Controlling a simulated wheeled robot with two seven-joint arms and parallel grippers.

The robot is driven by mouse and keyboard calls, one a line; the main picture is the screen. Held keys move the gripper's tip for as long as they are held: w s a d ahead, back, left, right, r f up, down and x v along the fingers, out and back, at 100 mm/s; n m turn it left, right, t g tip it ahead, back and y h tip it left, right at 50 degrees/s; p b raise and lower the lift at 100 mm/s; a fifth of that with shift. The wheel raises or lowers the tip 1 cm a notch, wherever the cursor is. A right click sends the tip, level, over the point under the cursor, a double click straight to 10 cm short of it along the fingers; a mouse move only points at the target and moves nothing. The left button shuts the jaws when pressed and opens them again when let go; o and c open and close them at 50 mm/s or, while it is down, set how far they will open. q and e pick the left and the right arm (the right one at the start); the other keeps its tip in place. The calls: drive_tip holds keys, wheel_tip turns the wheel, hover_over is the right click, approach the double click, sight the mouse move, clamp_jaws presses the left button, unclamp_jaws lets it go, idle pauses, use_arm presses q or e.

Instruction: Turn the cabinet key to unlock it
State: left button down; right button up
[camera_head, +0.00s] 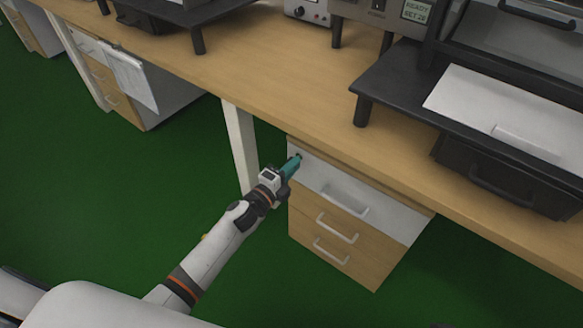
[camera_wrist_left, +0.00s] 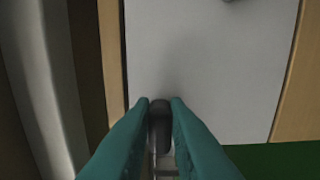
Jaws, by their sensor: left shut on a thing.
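The drawer cabinet (camera_head: 334,238) stands under the wooden bench, with a white top drawer front (camera_head: 378,206) and wood-coloured drawers below, each with a pale handle. My left gripper (camera_head: 296,160) has teal fingers and reaches the upper left corner of the white front. In the left wrist view, the fingers (camera_wrist_left: 160,104) are shut on a dark key (camera_wrist_left: 160,121), one on each side of it. The white front fills the view behind them. The lock and the key's far end are hidden. My right gripper is not in view.
The wooden bench top (camera_head: 250,62) overhangs the cabinet just above my gripper. A white bench leg (camera_head: 240,145) stands close to the left of the cabinet. Black equipment stands sit on the bench. The green floor (camera_head: 110,200) is open to the left.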

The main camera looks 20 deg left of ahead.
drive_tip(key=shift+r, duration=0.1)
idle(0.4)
use_arm(q)
drive_tip(key=c, duration=1.4)
unclamp_jaws()
drive_tip(key=shift+s, duration=0.1)
